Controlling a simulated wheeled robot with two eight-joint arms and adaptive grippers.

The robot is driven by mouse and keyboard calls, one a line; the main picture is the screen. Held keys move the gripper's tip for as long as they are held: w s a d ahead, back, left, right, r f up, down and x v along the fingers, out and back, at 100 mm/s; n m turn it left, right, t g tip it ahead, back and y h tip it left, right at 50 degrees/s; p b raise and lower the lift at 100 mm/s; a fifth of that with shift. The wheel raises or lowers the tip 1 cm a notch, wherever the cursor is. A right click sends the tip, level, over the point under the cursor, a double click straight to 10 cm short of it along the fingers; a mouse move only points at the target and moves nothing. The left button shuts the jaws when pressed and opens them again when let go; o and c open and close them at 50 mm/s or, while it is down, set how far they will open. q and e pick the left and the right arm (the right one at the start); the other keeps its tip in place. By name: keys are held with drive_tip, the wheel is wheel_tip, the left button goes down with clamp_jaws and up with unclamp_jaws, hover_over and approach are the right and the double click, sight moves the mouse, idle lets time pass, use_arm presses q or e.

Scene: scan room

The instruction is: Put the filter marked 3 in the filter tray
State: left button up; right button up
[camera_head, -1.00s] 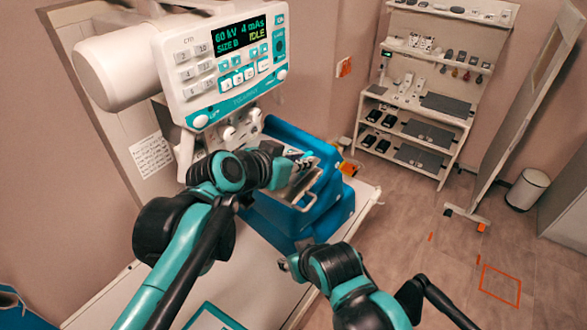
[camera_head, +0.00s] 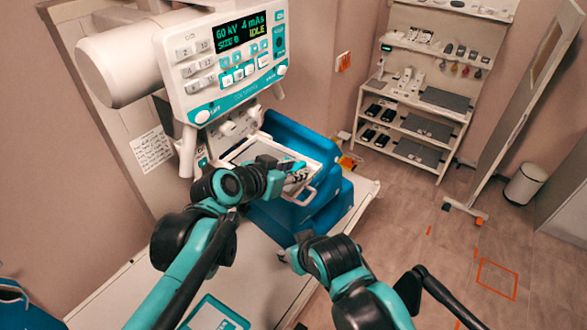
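A white tray with a looped handle (camera_head: 304,197), which looks like the filter tray, lies under the X-ray unit on the blue block (camera_head: 335,195). My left gripper (camera_head: 299,174) is over the tray's near right part, just above the handle. Its fingers are small and partly hidden by its own wrist, so I cannot tell whether they hold anything. My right gripper (camera_head: 284,256) is low over the white table's right part, apart from the tray; its fingers are too small to read. No filter with a readable 3 shows.
The X-ray unit's control panel (camera_head: 225,65) reads 60 kV, 4 mAs, IDLE and hangs close above my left arm. A shelf rack (camera_head: 417,125) with dark plates and small items stands at the back. A teal-edged panel (camera_head: 215,314) lies on the table at the front.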

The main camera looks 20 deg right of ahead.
use_arm(q)
drive_tip(key=shift+w+d, duration=0.1)
drive_tip(key=shift+d, duration=0.05)
drive_tip(key=shift+r, duration=0.2)
drive_tip(key=shift+s+a+r, duration=0.1)
drive_tip(key=shift+s+a, duration=0.1)
drive_tip(key=shift+a, duration=0.2)
drive_tip(key=b+v, duration=0.1)
drive_tip(key=v, duration=1)
drive_tip(key=shift+s+a+r, duration=0.1)
drive_tip(key=s+a+f+n+y, duration=0.2)
drive_tip(key=a+f+n+y, duration=0.1)
drive_tip(key=a+f, duration=0.4)
drive_tip(key=s+a+f+n+y, duration=0.2)
drive_tip(key=a+f+n+y, duration=0.2)
drive_tip(key=a, duration=1)
drive_tip(key=s+a+f+n+y, duration=0.3)
drive_tip(key=a+f+n, duration=0.2)
drive_tip(key=a+f, duration=0.4)
drive_tip(key=shift+a+f+t+y, duration=0.35)
drive_tip(key=shift+a+t+y, duration=0.05)
drive_tip(key=shift+a, duration=0.4)
